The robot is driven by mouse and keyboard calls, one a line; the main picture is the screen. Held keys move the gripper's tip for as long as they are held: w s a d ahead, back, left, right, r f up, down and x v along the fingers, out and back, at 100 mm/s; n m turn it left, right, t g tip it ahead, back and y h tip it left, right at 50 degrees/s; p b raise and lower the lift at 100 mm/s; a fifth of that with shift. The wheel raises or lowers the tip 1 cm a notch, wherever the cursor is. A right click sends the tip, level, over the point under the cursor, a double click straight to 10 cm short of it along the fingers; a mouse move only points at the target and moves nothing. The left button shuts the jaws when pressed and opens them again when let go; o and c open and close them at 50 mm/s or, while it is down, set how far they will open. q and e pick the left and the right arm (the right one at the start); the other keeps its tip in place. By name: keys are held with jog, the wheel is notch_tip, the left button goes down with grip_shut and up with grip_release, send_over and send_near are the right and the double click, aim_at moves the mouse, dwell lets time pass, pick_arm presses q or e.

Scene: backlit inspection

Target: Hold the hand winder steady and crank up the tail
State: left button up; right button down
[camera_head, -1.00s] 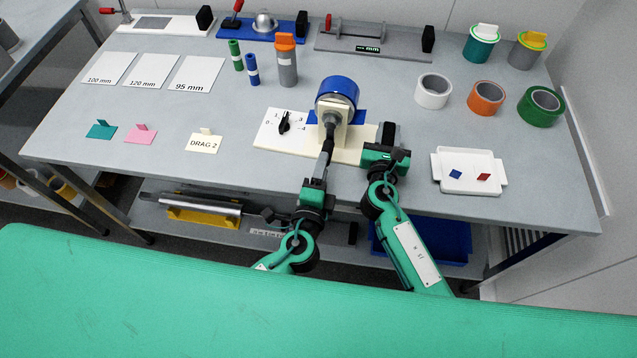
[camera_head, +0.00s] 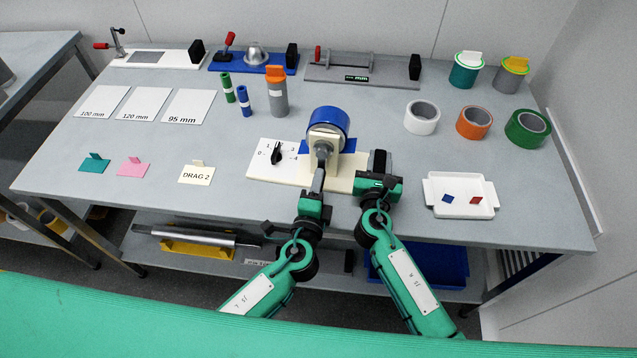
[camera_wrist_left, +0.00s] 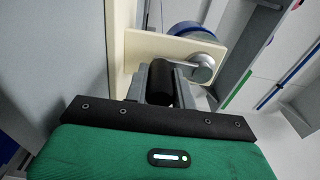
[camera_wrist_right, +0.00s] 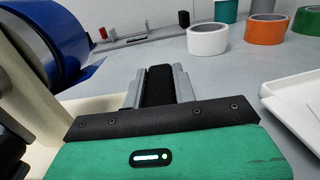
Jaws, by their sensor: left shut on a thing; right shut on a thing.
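The hand winder has a cream base (camera_head: 345,182) with a blue roll (camera_head: 328,127) on an upright plate. A blue tail (camera_head: 349,146) shows at the roll's foot, and also in the right wrist view (camera_wrist_right: 88,78). The metal crank (camera_wrist_left: 203,70) sits on the plate's near side. My left gripper (camera_head: 320,178) is shut on the crank's black grip (camera_wrist_left: 161,84). My right gripper (camera_head: 379,170) is shut on a black upright handle (camera_wrist_right: 159,84) at the base's right end. The dial (camera_head: 277,153) is on the base's left part.
A white tray (camera_head: 462,210) with a blue and a red chip is to the right. White (camera_head: 422,118), orange (camera_head: 473,122) and green (camera_head: 528,128) rolls stand behind it. A DRAG 2 card (camera_head: 196,173) lies left of the winder. An orange-topped bottle (camera_head: 277,97) stands behind the winder.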

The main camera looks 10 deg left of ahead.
pick_arm(q)
jog(key=shift+w+a+r, duration=0.1)
jog(key=shift+a+r, duration=0.15)
jog(key=shift+a, duration=0.5)
jog(key=shift+a+r, duration=0.25)
jog(key=shift+a, duration=0.45)
jog(key=shift+w+a+r, duration=0.1)
jog(key=shift+a+r, duration=0.95)
jog(key=shift+r, duration=0.1)
jog(key=r, duration=0.3)
jog(key=shift+a, duration=0.3)
jog(key=shift+r, duration=0.1)
jog(key=r, duration=0.1)
jog(key=d+r, duration=0.1)
jog(key=shift+r, duration=0.3)
